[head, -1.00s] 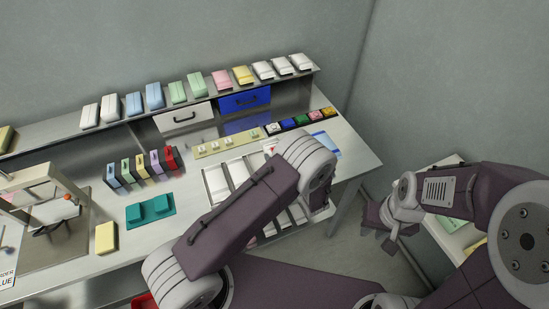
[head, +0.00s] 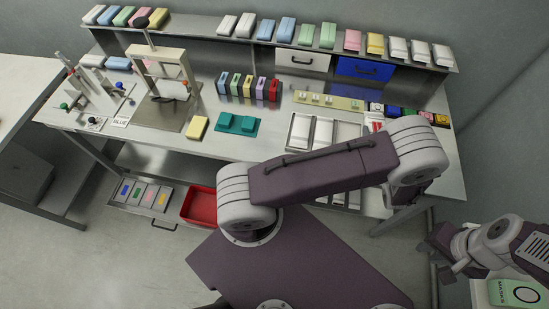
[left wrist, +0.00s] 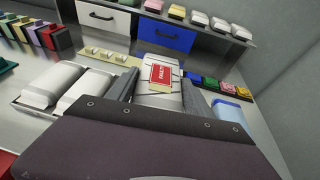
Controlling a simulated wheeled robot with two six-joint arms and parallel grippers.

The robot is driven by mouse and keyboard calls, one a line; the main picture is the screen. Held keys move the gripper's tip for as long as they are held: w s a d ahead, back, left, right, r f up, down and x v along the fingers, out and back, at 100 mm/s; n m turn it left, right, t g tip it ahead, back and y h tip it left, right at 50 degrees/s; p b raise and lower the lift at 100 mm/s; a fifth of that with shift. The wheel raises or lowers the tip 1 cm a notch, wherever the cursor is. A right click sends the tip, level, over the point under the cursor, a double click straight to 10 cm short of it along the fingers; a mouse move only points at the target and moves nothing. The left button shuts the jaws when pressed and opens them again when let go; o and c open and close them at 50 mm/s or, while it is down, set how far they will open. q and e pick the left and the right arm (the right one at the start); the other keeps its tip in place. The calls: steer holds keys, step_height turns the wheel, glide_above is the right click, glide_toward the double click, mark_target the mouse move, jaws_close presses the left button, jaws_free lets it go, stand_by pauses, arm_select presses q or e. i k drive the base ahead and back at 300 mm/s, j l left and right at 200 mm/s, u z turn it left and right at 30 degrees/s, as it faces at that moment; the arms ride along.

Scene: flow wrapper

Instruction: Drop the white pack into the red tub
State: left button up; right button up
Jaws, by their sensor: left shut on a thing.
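The white pack (left wrist: 158,98) with a red label is between the fingers of my left gripper (left wrist: 158,92) in the left wrist view, and the gripper is shut on it. In the head view the red label (head: 376,126) shows just past my left forearm, which hides most of the gripper and pack. The red tub (head: 198,207) is below the bench front at lower left of the head view, apart from the pack. My right gripper (head: 440,255) is at the lower right; its jaw opening is unclear.
A metal tray with white packs (head: 300,130) lies on the bench under my left arm. A drawer with coloured cards (head: 146,195) is left of the tub. Several packs line the shelf.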

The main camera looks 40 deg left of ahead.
mark_target(207, 212)
steer(key=u, duration=2.95)
